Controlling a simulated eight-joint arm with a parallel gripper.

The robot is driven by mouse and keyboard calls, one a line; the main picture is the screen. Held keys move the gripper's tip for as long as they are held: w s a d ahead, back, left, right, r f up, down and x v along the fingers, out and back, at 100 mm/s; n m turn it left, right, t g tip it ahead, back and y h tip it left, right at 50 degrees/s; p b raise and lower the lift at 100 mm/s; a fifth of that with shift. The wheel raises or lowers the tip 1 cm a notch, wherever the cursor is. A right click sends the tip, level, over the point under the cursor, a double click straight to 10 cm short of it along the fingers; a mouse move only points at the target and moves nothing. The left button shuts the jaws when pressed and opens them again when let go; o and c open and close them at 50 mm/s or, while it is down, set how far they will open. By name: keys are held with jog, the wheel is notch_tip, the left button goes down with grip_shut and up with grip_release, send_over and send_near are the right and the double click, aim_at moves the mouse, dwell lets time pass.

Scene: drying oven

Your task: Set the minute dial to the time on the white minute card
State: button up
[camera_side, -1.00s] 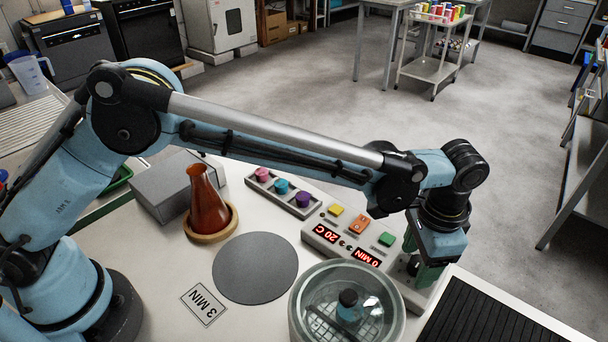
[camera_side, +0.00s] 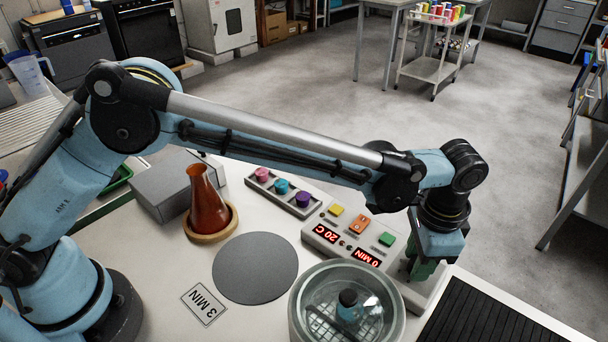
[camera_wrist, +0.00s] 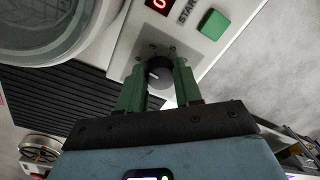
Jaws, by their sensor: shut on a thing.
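The minute dial (camera_wrist: 160,76) is a dark round knob with a pale pointer line on the control panel. It sits between the two green fingers of my gripper (camera_wrist: 158,82), which are shut on it. In the side view my gripper (camera_side: 423,268) is at the panel's right end and hides most of the dial. The white minute card (camera_side: 204,304) lies flat on the table and reads "3 MIN". The minute display (camera_side: 367,257) is lit red and reads "0 MIN".
The panel also has a "20 C" display (camera_side: 326,233) and a green START button (camera_side: 387,240). A glass-lidded round vessel (camera_side: 347,306) stands close in front of the panel. A brown flask (camera_side: 202,203) and a grey disc (camera_side: 255,267) are to the left.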

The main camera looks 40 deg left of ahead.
jog(key=m, duration=0.4)
jog(key=shift+w+a+m, duration=0.1)
jog(key=shift+m, duration=1.7)
jog(key=o, duration=1)
jog(key=shift+o, duration=0.2)
jog(key=shift+r, duration=0.1)
notch_tip(320, 180, up, 12)
jog(key=shift+s, duration=0.3)
jog(key=f, duration=1.2)
jog(key=shift+w+f, duration=0.1)
jog(key=shift+w, duration=0.2)
